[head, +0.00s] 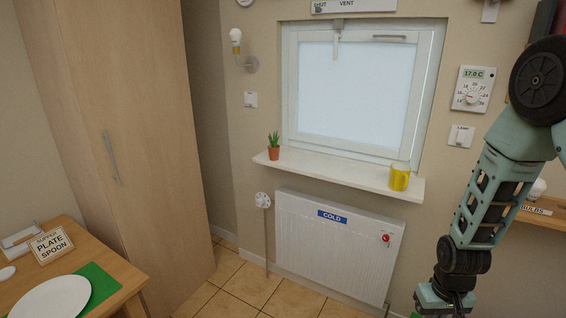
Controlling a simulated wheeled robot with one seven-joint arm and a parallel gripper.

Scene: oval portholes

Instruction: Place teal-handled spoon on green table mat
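The green table mat (103,285) lies on the wooden table at the lower left. A white plate (52,298) rests on the mat, and both are cut off by the bottom edge. I cannot make out a teal-handled spoon in the head view. My gripper (446,300) is at the lower right, far from the mat. It hangs downward and is cut off at the bottom edge, so its fingertips are hidden. I cannot tell whether it is open or holds anything.
On the wooden table (98,252) stands a card (51,246) reading "SUPPER PLATE SPOON". A tall cupboard (110,130) rises behind it. A radiator (335,248) and a windowsill (330,177) with a plant (273,152) and yellow mug (399,177) are ahead. Tiled floor (230,285) shows between.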

